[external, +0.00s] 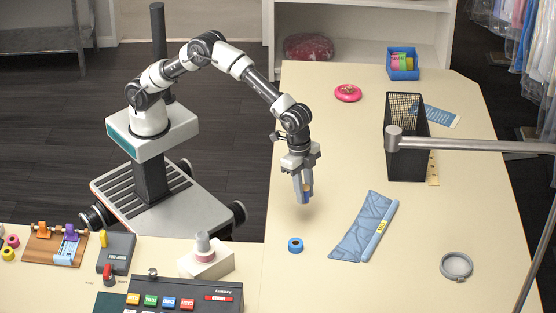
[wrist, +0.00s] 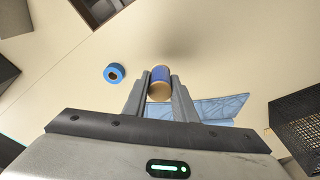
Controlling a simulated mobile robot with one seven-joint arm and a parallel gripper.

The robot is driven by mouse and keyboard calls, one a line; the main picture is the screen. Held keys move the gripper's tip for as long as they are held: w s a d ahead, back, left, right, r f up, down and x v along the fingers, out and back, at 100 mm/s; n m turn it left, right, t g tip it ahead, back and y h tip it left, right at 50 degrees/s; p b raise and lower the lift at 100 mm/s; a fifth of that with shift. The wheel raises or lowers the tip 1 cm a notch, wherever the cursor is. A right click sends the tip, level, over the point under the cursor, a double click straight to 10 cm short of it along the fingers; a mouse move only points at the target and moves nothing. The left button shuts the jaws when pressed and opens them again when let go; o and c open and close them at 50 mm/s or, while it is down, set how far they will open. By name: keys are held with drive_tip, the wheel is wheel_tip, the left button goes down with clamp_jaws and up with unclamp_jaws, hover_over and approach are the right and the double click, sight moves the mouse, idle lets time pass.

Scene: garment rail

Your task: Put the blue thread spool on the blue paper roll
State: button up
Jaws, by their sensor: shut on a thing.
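My gripper (external: 304,197) is shut on the blue thread spool (external: 308,189) and holds it above the table. In the wrist view, the spool (wrist: 161,76) sits between the fingertips (wrist: 161,80), blue with tan ends.
A blue patterned sheet with a rolled edge (external: 363,228) lies right of the gripper. A white block (external: 207,262) and a button panel (external: 185,297) stand at front left.

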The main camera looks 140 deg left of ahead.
drive_tip(key=w+d+r+m+p, duration=0.15)
drive_tip(key=w+d+r, duration=0.25)
drive_tip(key=w+d, duration=0.4)
drive_tip(key=p, duration=0.1)
approach(297, 244)
drive_tip(key=shift+w+a+f, duration=0.15)
drive_tip(key=shift+w+f, duration=0.1)
drive_tip(key=shift+w, duration=0.15)
drive_tip(key=shift+f, duration=2.5)
drive_tip(key=o, duration=1)
